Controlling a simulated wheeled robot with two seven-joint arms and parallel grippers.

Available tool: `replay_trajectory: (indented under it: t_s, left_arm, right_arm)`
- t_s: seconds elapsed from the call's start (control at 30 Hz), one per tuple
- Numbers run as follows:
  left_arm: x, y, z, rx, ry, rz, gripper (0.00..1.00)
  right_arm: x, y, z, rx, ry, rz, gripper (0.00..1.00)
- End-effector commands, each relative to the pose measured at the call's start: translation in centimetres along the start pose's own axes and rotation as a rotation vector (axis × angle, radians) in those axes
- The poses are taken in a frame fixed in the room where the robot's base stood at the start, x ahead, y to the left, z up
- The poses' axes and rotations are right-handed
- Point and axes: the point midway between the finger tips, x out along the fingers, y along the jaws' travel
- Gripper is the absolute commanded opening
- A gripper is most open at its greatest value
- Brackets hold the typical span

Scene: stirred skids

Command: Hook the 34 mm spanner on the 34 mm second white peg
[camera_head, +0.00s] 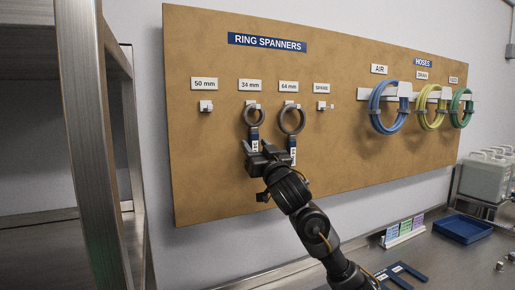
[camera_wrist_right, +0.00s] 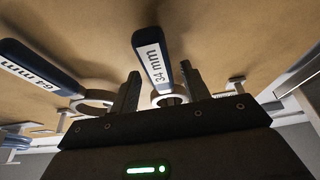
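The 34 mm spanner (camera_head: 254,133) hangs upright with its dark ring at the white peg (camera_head: 252,103) under the "34 mm" sign (camera_head: 250,85). Whether the ring is fully over the peg is hard to tell. My right gripper (camera_head: 258,148) is at the spanner's blue handle, below the ring. In the right wrist view, the 34 mm spanner (camera_wrist_right: 152,62) lies between the two spread fingers of my right gripper (camera_wrist_right: 160,82), with gaps beside it. My left gripper is out of view.
The 64 mm spanner (camera_head: 292,122) hangs close on the right. The 50 mm peg (camera_head: 206,106) and spare peg (camera_head: 322,105) are empty. Coiled hoses (camera_head: 388,108) hang farther right. A metal post (camera_head: 88,140) stands at left. A blue tray (camera_head: 463,229) is on the bench.

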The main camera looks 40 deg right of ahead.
Motion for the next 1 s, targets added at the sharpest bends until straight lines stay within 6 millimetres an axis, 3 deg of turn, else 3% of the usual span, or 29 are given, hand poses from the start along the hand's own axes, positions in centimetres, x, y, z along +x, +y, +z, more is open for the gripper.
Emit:
replay_trajectory:
  t_s: [0.37, 0.47, 0.8, 1.0]
  left_arm:
    - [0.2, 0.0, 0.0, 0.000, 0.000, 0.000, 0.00]
    - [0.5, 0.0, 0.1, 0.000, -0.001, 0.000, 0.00]
    - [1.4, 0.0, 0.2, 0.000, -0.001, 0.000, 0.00]
    - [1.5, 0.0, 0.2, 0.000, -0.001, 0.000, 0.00]
  right_arm:
    - [-0.4, 0.0, 0.1, -0.001, -0.002, 0.000, 0.52]
    - [-1.6, 0.0, 0.2, -0.002, 0.001, -0.001, 0.52]
    - [-8.2, 0.0, 0.1, -0.004, 0.000, -0.002, 0.52]
    - [-10.4, 0.0, 0.1, -0.003, -0.001, 0.000, 0.52]
